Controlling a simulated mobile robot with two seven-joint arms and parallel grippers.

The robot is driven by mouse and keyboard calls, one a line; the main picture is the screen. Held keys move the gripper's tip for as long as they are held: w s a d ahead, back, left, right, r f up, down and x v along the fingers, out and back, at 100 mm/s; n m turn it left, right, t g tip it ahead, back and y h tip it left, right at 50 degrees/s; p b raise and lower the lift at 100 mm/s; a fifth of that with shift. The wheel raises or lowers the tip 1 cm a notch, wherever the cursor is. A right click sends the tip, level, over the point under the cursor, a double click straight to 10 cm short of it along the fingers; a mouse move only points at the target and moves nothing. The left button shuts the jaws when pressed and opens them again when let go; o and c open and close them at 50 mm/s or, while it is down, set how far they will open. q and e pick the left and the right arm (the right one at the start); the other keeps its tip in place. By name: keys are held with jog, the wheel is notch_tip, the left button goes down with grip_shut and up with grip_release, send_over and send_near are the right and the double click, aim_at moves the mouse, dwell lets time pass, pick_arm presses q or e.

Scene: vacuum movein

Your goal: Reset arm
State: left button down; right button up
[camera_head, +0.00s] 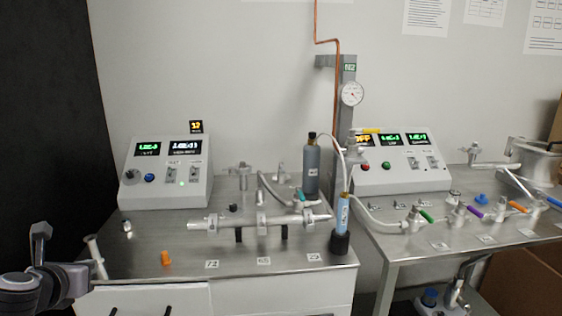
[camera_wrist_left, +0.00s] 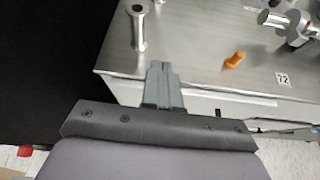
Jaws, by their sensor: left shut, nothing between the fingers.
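My left arm comes in at the lower left of the head view. Its gripper (camera_head: 41,232) stands off the left front corner of the left steel table (camera_head: 220,255). In the left wrist view the two grey fingers (camera_wrist_left: 160,68) are together and empty. They overlap the table's front edge in the picture and appear to touch nothing. My right gripper does not show in either view.
A slanted metal tube (camera_head: 96,257) and an orange cap (camera_head: 167,258) are near that corner. A horizontal tube (camera_head: 262,220) stands farther right. Behind are a control box (camera_head: 165,172), a dark bottle (camera_head: 311,165) and a second table (camera_head: 450,240) at right.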

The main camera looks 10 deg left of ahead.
pick_arm(q)
jog(key=s+d+f+n+g+h, duration=0.1)
jog(key=s+d+f+n, duration=0.3)
jog(key=f, duration=0.3)
jog(key=s+d+f+n+h, duration=0.2)
jog(key=s+f+n, duration=0.1)
jog(key=f+n, duration=0.3)
jog(key=s+d+f+n+g+h, duration=0.1)
jog(key=s+d+f+n, duration=0.3)
jog(key=f, duration=0.3)
jog(key=s+d+f+n+h, duration=0.1)
jog(key=s+d+f+n, duration=0.1)
jog(key=d+n, duration=0.6)
jog(key=s+d+f+n+h+p, duration=0.1)
jog(key=s+d+f+n, duration=0.2)
jog(key=d+n, duration=0.5)
jog(key=shift+s+d+f+t, duration=0.25)
jog(key=shift+d+t, duration=0.15)
jog(key=shift+d, duration=0.45)
